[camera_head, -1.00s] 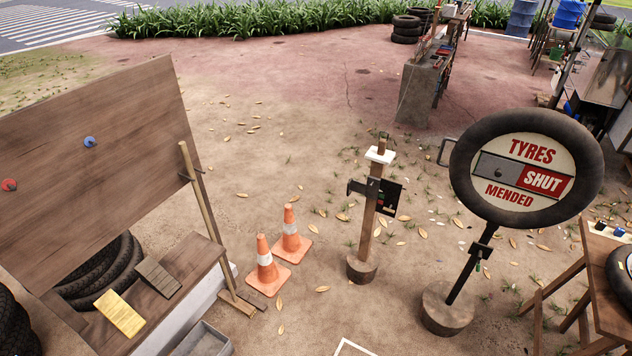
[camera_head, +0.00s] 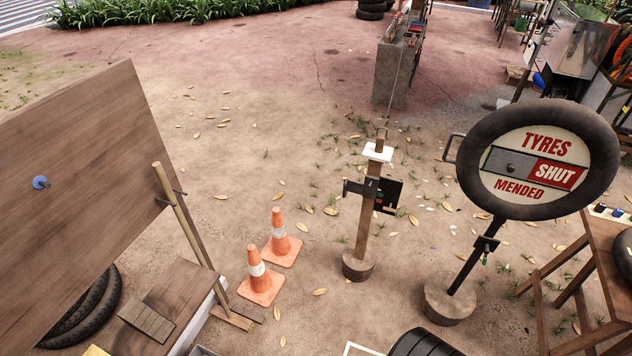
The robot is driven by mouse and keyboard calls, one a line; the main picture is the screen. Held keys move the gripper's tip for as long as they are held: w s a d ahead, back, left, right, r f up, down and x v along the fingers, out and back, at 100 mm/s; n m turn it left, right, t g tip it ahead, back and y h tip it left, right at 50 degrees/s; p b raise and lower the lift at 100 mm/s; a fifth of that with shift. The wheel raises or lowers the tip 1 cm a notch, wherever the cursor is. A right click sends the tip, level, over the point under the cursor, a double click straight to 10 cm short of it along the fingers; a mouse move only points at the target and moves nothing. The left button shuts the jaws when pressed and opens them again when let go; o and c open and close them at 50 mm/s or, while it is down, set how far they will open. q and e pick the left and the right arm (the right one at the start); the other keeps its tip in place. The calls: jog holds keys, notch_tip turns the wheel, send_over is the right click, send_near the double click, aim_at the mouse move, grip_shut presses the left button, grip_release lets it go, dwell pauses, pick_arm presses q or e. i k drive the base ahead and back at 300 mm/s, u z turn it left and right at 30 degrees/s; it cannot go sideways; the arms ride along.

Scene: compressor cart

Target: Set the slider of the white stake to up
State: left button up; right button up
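A wooden stake (camera_head: 366,225) stands upright in a round stump base near the middle of the head view. A white block (camera_head: 378,152) sits around it close to its top, with a short piece of wood and a small loop above. Below the block, a dark bracket crosses the stake and carries a black plate (camera_head: 387,194) on the right. I cannot tell for sure which of these parts is the slider. Neither of my grippers can be made out, so nothing is seen touching the stake.
Two orange cones (camera_head: 260,277) stand left of the stake. A round tyre sign (camera_head: 537,160) reading "SHUT" stands at right, beside a wooden table (camera_head: 600,255). A large wooden board (camera_head: 85,190) fills the left. A dark ribbed shape, unclear, shows at the bottom edge.

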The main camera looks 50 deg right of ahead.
aim_at(359, 188)
jog(key=z, duration=0.05)
jog(key=i, duration=0.7)
jog(key=z, duration=0.8)
jog(key=i, duration=0.5)
jog(key=z, duration=0.4)
